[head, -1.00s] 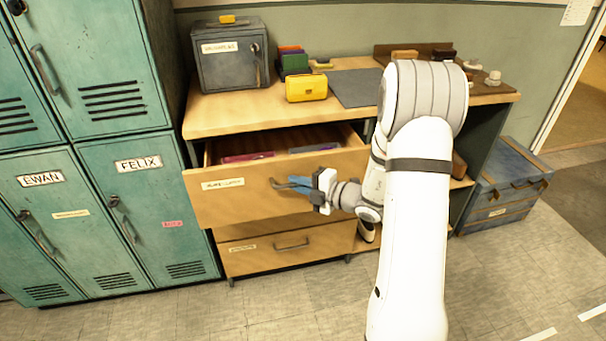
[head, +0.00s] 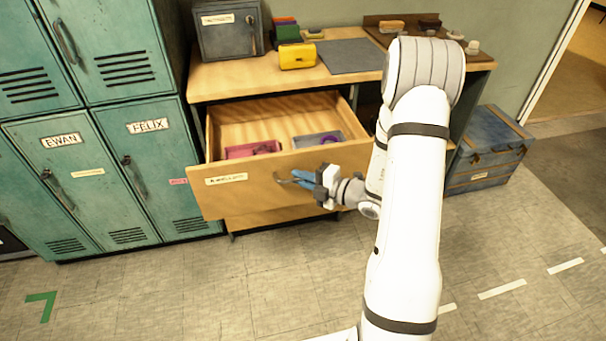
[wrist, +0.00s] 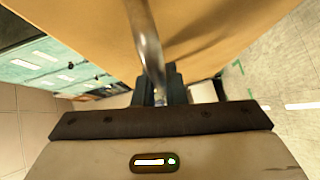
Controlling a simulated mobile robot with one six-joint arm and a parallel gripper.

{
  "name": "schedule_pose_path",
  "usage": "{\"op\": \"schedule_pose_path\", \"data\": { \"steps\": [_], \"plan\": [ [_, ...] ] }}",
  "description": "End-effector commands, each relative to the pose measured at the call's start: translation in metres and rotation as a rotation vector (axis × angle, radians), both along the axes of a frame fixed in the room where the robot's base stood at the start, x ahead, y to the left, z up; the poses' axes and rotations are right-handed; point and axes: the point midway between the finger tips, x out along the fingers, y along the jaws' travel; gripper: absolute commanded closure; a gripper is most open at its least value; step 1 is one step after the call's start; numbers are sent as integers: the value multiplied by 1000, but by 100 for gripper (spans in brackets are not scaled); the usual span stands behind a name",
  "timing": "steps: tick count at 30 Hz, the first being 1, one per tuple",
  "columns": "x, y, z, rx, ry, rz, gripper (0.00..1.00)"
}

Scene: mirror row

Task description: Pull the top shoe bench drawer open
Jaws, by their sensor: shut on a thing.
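The top shoe bench drawer (head: 230,197) has a wooden front with a white label and stands well out of the bench in the head view. Inside it lie a pink tray (head: 252,149) and a grey tray (head: 318,139) with small things in them. My gripper (head: 300,179) is at the drawer front, shut on the metal bar handle. In the wrist view the handle (wrist: 147,45) runs between the fingers of my gripper (wrist: 160,92). The lower drawer is mostly hidden behind the top one.
The bench top (head: 225,80) holds a grey lockbox (head: 225,32), a yellow case (head: 297,56) and a dark mat (head: 350,56). Green lockers (head: 150,160) stand close on the left. A blue chest (head: 490,150) stands on the right. The floor in front is clear.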

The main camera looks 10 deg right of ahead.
Motion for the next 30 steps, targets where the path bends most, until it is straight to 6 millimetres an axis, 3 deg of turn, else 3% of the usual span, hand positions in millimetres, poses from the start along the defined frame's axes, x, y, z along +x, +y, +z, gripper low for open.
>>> {"op": "schedule_pose_path", "data": {
  "steps": [8,9,17,25,30],
  "plan": [
    [-2,1,-1,1,3,6,100],
    [-2,1,-1,1,3,5,88],
    [-1,-1,-1,1,2,0,67],
    [-2,-3,0,0,1,-3,67],
    [-15,-18,3,1,1,-6,67]
  ]
}}
